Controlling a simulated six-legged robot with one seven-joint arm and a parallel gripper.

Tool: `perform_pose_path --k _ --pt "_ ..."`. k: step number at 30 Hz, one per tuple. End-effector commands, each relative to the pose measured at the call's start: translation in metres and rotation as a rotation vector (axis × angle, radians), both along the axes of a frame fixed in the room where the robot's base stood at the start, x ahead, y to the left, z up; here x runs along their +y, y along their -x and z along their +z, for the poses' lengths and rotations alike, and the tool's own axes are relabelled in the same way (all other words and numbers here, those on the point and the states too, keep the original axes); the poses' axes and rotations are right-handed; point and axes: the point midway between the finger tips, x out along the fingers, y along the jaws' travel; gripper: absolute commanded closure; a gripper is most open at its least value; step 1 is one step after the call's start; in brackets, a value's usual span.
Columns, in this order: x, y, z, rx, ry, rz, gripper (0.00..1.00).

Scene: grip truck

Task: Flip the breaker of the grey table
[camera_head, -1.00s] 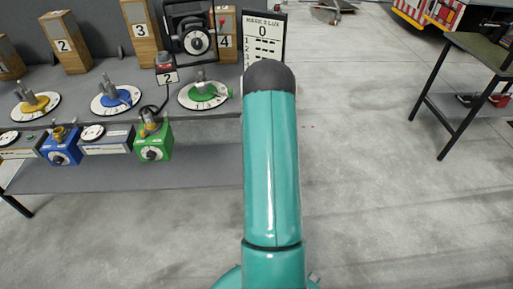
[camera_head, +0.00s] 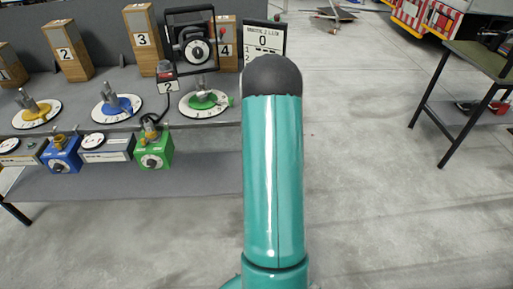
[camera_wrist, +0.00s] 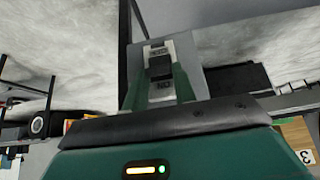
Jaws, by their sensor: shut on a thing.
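The grey table (camera_head: 215,172) stands at left in the head view, with dials, numbered blocks and boxes on it. In the wrist view, a breaker (camera_wrist: 160,67) with a black toggle sits on a light panel marked at both ends, on a grey box. My gripper (camera_wrist: 160,88) is at this breaker in the wrist view, its green fingers on either side of the panel. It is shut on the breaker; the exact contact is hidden. In the head view, my teal arm link hides my gripper and the breaker.
A black framed device (camera_head: 195,50) and a wooden block numbered 4 (camera_head: 226,48) stand near the table's right end, beside a sign (camera_head: 263,37). Another table (camera_head: 478,60) stands at right. The floor between is mostly clear.

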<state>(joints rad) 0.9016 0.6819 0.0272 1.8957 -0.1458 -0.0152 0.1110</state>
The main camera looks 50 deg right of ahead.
Motion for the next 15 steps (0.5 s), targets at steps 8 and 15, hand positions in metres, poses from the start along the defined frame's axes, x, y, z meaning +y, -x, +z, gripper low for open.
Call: perform_pose_path --k 8,15 --pt "-0.0004 -0.0006 0.0002 0.001 -0.001 0.000 0.95" --pt "-0.0003 -0.0006 0.0002 0.001 -0.001 0.000 0.51"
